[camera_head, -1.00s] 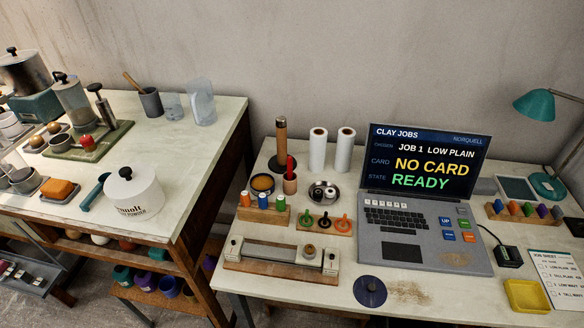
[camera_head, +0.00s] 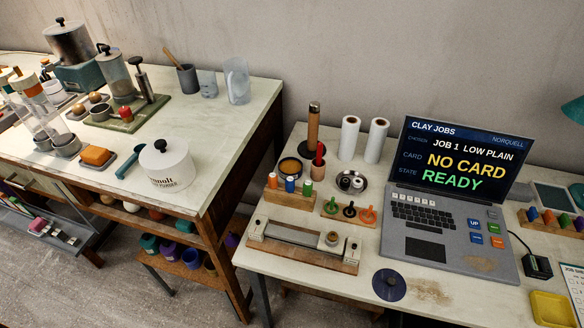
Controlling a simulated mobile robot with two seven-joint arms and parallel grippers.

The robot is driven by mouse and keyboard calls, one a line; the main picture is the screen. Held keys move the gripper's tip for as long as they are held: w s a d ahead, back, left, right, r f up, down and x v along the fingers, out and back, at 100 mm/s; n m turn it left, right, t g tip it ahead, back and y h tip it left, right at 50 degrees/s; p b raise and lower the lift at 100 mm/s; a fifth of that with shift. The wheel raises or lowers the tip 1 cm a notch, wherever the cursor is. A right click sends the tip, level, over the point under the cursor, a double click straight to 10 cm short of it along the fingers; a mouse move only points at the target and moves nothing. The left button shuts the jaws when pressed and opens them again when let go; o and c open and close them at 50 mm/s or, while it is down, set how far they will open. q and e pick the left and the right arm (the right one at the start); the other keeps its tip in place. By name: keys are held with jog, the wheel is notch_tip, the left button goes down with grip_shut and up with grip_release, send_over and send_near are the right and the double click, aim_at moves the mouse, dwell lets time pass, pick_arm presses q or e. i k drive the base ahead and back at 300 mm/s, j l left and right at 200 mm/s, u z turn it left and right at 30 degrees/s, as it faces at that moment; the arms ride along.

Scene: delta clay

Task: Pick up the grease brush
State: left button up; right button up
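A red-handled tool (camera_head: 319,153), which looks like the grease brush, stands upright in a small brown cup (camera_head: 318,171) on the right-hand table. Its lower end is hidden in the cup. A round dark tin with amber contents (camera_head: 290,167) sits just left of the cup. Another wooden-handled tool (camera_head: 169,56) leans in a dark grey cup (camera_head: 188,78) on the left-hand table. Neither of my grippers is in view.
A rack of coloured pegs (camera_head: 290,198), a small dark dish (camera_head: 350,184) and a tall wooden-handled tool (camera_head: 313,128) surround the cup closely. A laptop (camera_head: 445,230) stands to the right. A gap separates the two tables.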

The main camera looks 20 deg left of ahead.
aim_at(319, 151)
jog(key=j+z, duration=0.5)
jog(key=k+j+z, duration=0.1)
jog(key=j+z, duration=0.4)
jog(key=l, duration=0.1)
